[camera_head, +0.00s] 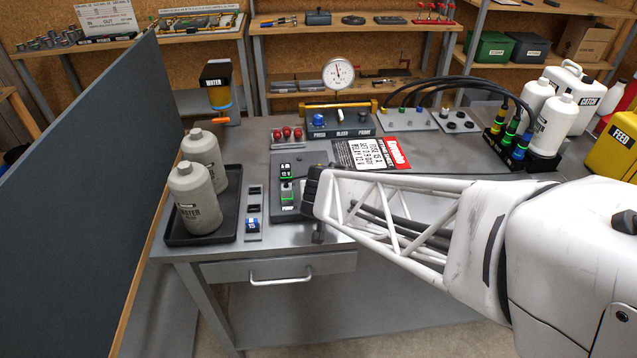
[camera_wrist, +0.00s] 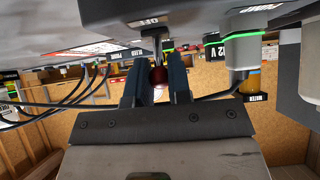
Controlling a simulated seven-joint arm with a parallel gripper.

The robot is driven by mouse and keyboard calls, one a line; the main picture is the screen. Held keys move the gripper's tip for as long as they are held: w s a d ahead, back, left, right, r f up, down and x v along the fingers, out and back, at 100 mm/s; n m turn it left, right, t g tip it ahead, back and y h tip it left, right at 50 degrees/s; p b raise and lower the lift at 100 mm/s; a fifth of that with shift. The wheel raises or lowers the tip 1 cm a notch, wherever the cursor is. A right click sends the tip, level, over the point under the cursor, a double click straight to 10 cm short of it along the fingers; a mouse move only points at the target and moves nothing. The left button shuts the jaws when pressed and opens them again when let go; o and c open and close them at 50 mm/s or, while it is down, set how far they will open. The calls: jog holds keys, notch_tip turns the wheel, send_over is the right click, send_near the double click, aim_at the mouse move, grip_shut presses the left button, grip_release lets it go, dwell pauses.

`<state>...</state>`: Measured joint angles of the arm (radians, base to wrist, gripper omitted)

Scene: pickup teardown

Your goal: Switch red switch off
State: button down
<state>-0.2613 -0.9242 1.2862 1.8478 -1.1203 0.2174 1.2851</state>
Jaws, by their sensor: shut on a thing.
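The red switch (camera_wrist: 159,77) shows in the wrist view as a red ball knob on a metal lever under a panel edge marked OFF. My gripper (camera_wrist: 157,67) has one finger on each side of the knob and is shut on it. In the head view the dark end of my gripper (camera_head: 313,190) is at the right side of the grey pump panel (camera_head: 284,212) and hides the switch. The panel carries a 12 V display and a green-ringed part labelled PUMP, also visible in the wrist view. I cannot tell the lever's position.
A black tray (camera_head: 232,222) with two water bottles stands left of the panel, beside a small strip with a blue block (camera_head: 252,224). A press bleed box (camera_head: 340,123) with a gauge (camera_head: 338,74) stands behind. A red and white card (camera_head: 372,154) lies behind my arm.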

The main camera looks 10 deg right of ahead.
jog(key=c, duration=1.1)
grip_release()
jog(key=shift+o, duration=0.2)
jog(key=v, duration=0.8)
jog(key=s+d+r+m+g+h, duration=0.1)
jog(key=s+d+r+g+h, duration=0.15)
jog(key=s+d+r, duration=0.65)
jog(key=s+d+r+g+y, duration=0.2)
jog(key=s+g, duration=0.2)
jog(key=s, duration=0.6)
jog(key=shift+d+n+g, duration=0.2)
jog(key=shift+n+g, duration=0.15)
jog(key=shift+n, duration=0.05)
